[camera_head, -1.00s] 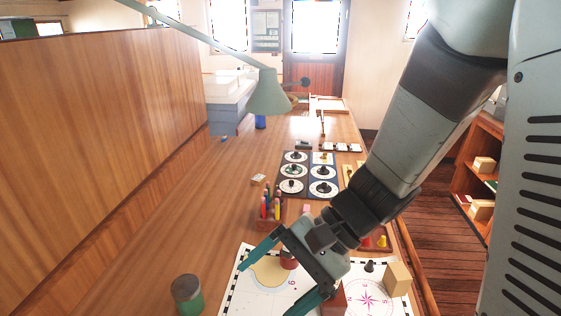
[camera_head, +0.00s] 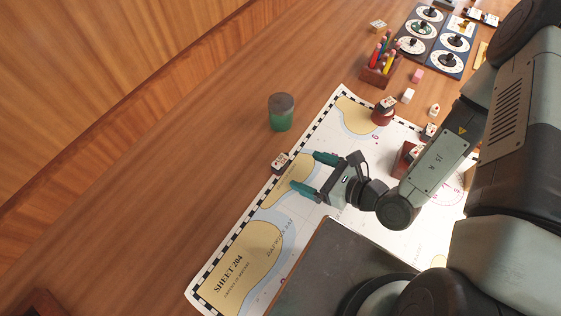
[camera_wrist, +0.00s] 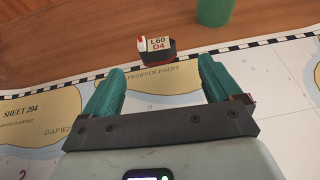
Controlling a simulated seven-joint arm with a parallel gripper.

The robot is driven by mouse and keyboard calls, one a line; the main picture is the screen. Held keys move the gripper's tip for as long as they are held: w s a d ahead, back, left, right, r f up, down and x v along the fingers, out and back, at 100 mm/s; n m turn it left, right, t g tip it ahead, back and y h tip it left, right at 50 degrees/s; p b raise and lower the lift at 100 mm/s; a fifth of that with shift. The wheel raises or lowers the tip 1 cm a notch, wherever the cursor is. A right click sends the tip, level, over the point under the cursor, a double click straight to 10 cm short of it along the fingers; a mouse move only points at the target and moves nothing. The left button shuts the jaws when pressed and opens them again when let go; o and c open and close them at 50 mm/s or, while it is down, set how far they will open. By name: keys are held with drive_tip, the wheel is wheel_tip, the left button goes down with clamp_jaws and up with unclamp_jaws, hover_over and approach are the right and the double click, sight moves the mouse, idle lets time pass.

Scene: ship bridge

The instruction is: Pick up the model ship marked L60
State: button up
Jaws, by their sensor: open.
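The model ship marked L60 (camera_wrist: 157,50) has a dark hull and a white top block reading "L60 D4", with a small red and white piece at one end. It stands upright by the checkered edge of the chart, ahead of my gripper. In the head view the small ship (camera_head: 281,162) sits just beyond my fingertips. My gripper (camera_head: 314,173) is open and empty over the chart. In the wrist view its two teal fingers (camera_wrist: 162,78) point toward the ship, which lies between their lines and apart from them.
A green cup (camera_head: 281,113) with a dark top stands behind the ship. The chart (camera_head: 262,284) lies on the wooden table (camera_head: 190,190). Other small ships, a pencil holder (camera_head: 380,73) and dial boards (camera_head: 437,42) are to the right. Bare table lies to the left.

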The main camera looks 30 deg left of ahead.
sight(283, 162)
drive_tip(key=x, duration=0.9)
drive_tip(key=shift+s+a, duration=0.2)
drive_tip(key=shift+a, duration=0.05)
drive_tip(key=c, duration=1)
drive_tip(key=shift+c, duration=0.2)
drive_tip(key=shift+r, duration=0.1)
